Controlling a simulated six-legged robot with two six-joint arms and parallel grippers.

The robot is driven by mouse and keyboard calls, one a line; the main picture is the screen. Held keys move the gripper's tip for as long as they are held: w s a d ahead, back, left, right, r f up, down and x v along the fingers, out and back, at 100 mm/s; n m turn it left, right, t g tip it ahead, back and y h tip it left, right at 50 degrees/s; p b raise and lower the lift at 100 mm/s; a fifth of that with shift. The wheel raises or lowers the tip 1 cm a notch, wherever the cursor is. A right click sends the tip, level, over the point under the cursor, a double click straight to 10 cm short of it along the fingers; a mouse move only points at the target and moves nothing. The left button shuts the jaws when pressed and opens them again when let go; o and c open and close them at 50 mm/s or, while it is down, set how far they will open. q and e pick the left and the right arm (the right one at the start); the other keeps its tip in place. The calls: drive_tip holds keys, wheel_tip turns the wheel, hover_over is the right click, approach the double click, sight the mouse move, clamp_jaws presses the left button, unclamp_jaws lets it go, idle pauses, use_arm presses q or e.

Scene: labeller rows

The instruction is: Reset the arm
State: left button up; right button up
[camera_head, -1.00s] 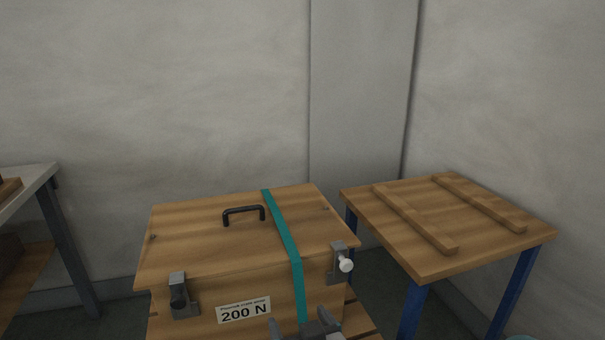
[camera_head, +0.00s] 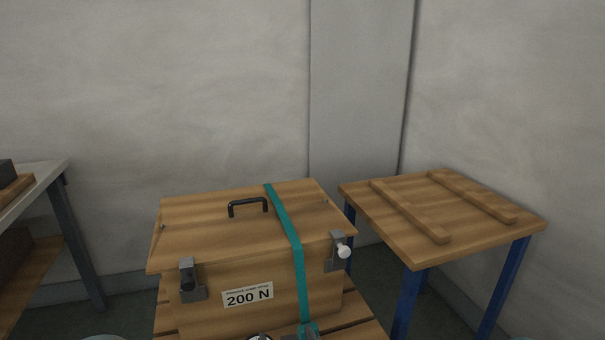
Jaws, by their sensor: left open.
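My left gripper (camera_head: 312,336) only just shows at the bottom edge, in front of the wooden box (camera_head: 207,314) and by the lower end of its teal strap (camera_head: 298,263). Its jaws are open, with nothing seen between them, and most of it is cut off by the frame. The box is closed, with a black handle (camera_head: 248,205) on its lid and a "200 N" label (camera_head: 248,294) on its front. My right gripper is not in view.
The box stands on a slatted wooden support (camera_head: 362,331). A wooden table (camera_head: 408,206) with blue legs and two raised battens stands at right. A bench (camera_head: 45,176) holding dark items is at left. Grey walls close off the back.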

use_arm(q)
drive_tip(key=s+a+f+m+g+h, duration=0.1)
drive_tip(key=s+a+f+g+h, duration=0.2)
drive_tip(key=f, duration=0.6)
drive_tip(key=s+a+f+g+h, duration=0.1)
drive_tip(key=s+a+f+g, duration=0.3)
drive_tip(key=f, duration=0.6)
drive_tip(key=s+a+f+g+h, duration=0.15)
drive_tip(key=s+f, duration=0.25)
drive_tip(key=s, duration=0.4)
drive_tip(key=s+f+g+h, duration=0.1)
drive_tip(key=s+f+g, duration=0.2)
drive_tip(key=s, duration=0.6)
wheel_tip(320, 180, up, 25)
drive_tip(key=s+g+p, duration=0.1)
drive_tip(key=p, duration=2.4)
drive_tip(key=shift+s+a+n+p, duration=0.15)
drive_tip(key=shift+s+n+p, duration=0.15)
drive_tip(key=shift+s, duration=0.05)
drive_tip(key=shift+f, duration=0.1)
